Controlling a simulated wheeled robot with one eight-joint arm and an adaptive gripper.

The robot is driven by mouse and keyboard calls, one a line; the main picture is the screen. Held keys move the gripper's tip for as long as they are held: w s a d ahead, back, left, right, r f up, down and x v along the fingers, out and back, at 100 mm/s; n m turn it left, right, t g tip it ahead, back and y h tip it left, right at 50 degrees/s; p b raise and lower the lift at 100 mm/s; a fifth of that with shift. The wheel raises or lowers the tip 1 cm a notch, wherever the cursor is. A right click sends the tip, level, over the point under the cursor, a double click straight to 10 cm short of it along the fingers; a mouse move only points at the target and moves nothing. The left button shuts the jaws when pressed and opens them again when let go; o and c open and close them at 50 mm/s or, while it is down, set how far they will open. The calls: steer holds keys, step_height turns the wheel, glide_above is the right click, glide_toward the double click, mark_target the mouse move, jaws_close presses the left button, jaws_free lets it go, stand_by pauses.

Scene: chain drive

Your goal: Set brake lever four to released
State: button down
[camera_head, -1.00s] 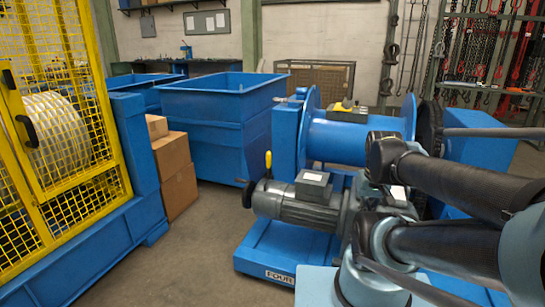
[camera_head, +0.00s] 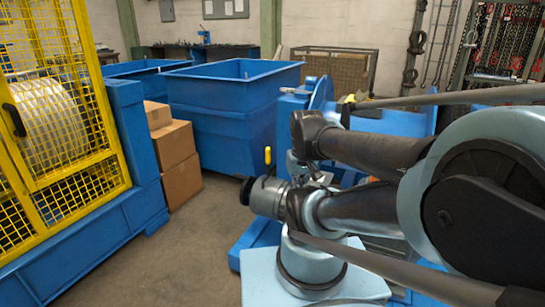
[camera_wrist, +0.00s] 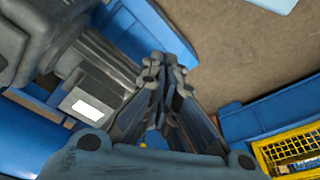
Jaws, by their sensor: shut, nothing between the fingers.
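The brake lever (camera_head: 267,157) has a yellow grip and stands roughly upright at the left end of the grey motor (camera_head: 268,196) in the head view. The label FOUR on the blue base is hidden now. In the head view my arm covers much of the winch, and the gripper cannot be clearly made out.
A yellow mesh cage (camera_head: 62,110) on a blue frame stands at left. Cardboard boxes (camera_head: 180,184) sit beside it, and a large blue bin (camera_head: 230,115) stands behind. Bare floor (camera_head: 185,235) lies between the cage and the winch.

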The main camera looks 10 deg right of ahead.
steer(key=w+r+m+y, duration=0.25)
steer(key=w+m, duration=0.35)
steer(key=w, duration=0.4)
steer(key=w+r+m+y, duration=0.2)
steer(key=w+r+m, duration=0.3)
steer(key=w, duration=0.6)
steer(key=w+d+f+m+y, duration=0.1)
steer(key=w+d+f+m, duration=0.2)
steer(key=w, duration=0.3)
steer(key=w+d+f+m+y, duration=0.1)
steer(key=w+d+f+m, duration=0.2)
steer(key=w+d+m, duration=0.1)
steer(key=w+d+f+m+t+y, duration=0.1)
steer(key=w+d+f+m, duration=0.3)
steer(key=w, duration=0.4)
steer(key=shift+w+m+y, duration=0.2)
steer(key=shift+m+y, duration=0.2)
steer(key=shift+y, duration=0.05)
steer(key=shift+f, duration=0.1)
